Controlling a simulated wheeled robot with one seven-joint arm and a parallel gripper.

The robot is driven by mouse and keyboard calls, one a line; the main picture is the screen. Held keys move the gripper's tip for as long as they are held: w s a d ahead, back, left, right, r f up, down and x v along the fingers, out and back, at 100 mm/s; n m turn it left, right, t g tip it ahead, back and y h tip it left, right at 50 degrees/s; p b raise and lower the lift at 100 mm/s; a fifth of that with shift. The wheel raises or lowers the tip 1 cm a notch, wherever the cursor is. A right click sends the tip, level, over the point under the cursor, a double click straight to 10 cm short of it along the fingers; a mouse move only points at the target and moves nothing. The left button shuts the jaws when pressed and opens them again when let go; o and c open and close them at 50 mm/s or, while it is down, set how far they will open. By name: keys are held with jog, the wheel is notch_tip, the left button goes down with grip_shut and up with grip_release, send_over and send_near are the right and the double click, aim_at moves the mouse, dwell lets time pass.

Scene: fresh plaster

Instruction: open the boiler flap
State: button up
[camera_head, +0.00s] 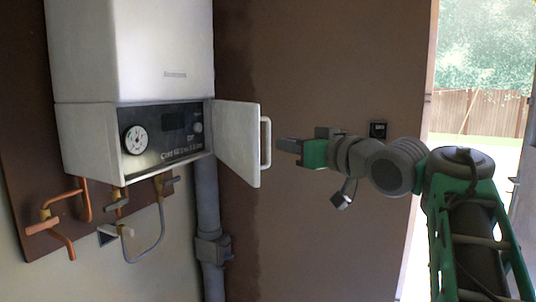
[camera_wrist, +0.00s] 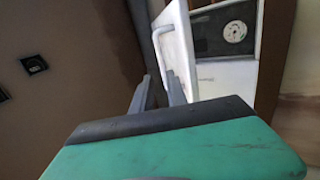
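The white boiler (camera_head: 135,45) hangs on the wall at the left in the head view. Its flap (camera_head: 238,140) stands swung out from the front, hinged at the panel's right side, and the dark control panel (camera_head: 165,135) with its round gauge is uncovered. The flap's white bar handle (camera_head: 266,143) is on its free edge. My gripper (camera_head: 282,146) is just right of the handle, with a small gap between. In the wrist view the fingers (camera_wrist: 158,80) are apart, with nothing seen between them; the handle (camera_wrist: 163,40) and flap (camera_wrist: 178,60) lie beyond the fingertips.
Copper pipes (camera_head: 68,215) and valves hang below the boiler at the left. A grey vertical pipe (camera_head: 208,205) runs down beside it. A dark wall socket (camera_head: 378,130) is on the brown wall behind my arm. A bright doorway opens at the right.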

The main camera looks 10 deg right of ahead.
aim_at(270, 135)
jog(key=shift+w+a+r+y+p, duration=0.35)
jog(key=shift+w+a+r+y, duration=0.05)
jog(key=shift+r, duration=0.25)
jog(key=p+x, duration=0.1)
jog(key=x, duration=0.5)
jog(key=shift+w+p, duration=0.2)
jog(key=shift+p, duration=0.2)
jog(key=shift+c, duration=0.2)
grip_shut()
